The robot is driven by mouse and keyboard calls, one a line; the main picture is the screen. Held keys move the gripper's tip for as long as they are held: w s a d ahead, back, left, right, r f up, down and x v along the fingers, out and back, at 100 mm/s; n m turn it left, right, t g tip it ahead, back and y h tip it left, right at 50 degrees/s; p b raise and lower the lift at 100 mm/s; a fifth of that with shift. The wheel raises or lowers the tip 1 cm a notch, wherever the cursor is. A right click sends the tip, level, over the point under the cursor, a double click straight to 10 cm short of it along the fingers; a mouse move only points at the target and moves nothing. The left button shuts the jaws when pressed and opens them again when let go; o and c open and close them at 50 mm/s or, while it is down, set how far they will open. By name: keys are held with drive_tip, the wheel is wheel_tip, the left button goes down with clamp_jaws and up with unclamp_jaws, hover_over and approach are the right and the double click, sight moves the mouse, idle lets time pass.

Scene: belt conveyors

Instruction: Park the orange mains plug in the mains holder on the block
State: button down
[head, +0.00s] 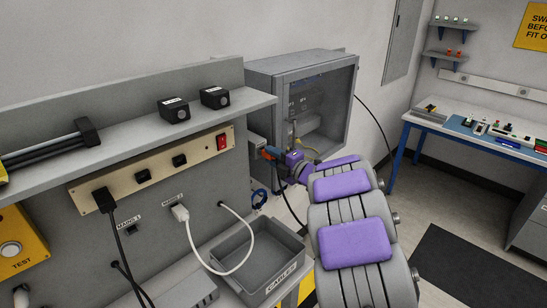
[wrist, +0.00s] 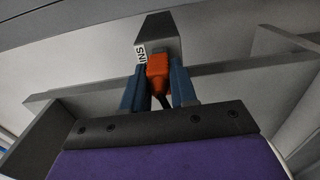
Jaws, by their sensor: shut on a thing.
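The orange mains plug (wrist: 157,72) is between the two blue fingers of my gripper (wrist: 157,92) in the wrist view, and the gripper is shut on it. Directly beyond the plug is a grey block (wrist: 160,32) with a white label, partly readable as "INS". The plug's front end is at the block's near face; I cannot tell whether it is inside the holder or only close to it. The holder's opening is hidden by the plug. In the head view the plug is a small orange patch at my gripper (head: 271,153), beside the open grey cabinet.
The open grey cabinet (head: 262,80) stands just behind my gripper. A grey panel with a shelf (head: 130,118) is at left, above a grey tray (head: 250,262) labelled "CABLES". A dark cable hangs below my gripper. A workbench (head: 490,140) stands far right; open floor lies before it.

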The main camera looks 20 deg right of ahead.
drive_tip(key=c, duration=0.8)
unclamp_jaws()
drive_tip(key=p+v, duration=0.3)
drive_tip(key=v, duration=1.4)
drive_tip(key=shift+s, duration=0.15)
drive_tip(key=shift+d, duration=0.15)
